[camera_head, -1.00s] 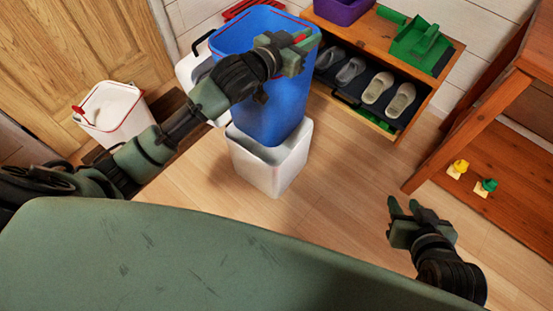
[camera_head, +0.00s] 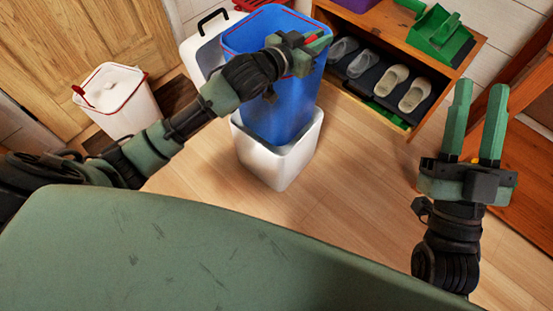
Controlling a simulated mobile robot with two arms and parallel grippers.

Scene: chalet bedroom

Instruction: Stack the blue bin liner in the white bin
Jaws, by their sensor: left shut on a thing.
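The blue bin liner (camera_head: 272,105) stands upright with its lower part inside the white bin (camera_head: 277,162) and its upper part well above the bin's rim. The liner has a red line around its rim. My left gripper (camera_head: 312,42) is shut on the liner's rim at its right side, the fingertips partly hidden by the hand. My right gripper (camera_head: 478,122) is open and empty, raised at the right, away from the bin and liner, its two green fingers apart.
A white container (camera_head: 205,45) with a black handle is behind the liner. A wooden shoe shelf (camera_head: 420,80) holds slippers and a green dustpan (camera_head: 440,38). Bare floor lies right of the bin.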

